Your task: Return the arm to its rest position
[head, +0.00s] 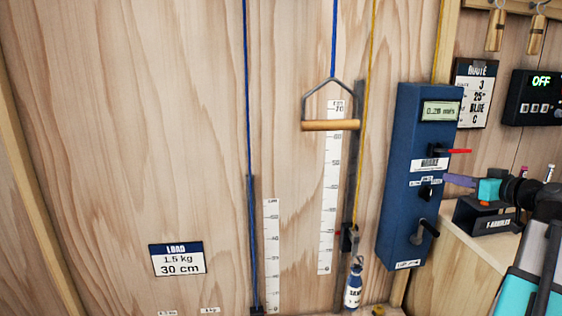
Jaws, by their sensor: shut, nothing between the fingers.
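My arm comes in from the right edge, with a black wrist and a teal and white link. My gripper (458,181) points left, its purple fingers shut and empty. The fingertips appear in front of or beside the right side of a tall blue box (402,205). I cannot tell whether they touch it. The box has a small display, a red-handled lever (458,151), a black knob (425,191) and a lower crank (424,231).
A wooden bar (330,125) hangs on a blue rope beside a ruler (327,215). A small blue-and-white bag (353,287) hangs lower. A black T-handles holder (484,218) stands on a wooden counter (455,271) below my wrist. A control panel reading OFF (534,98) is at upper right.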

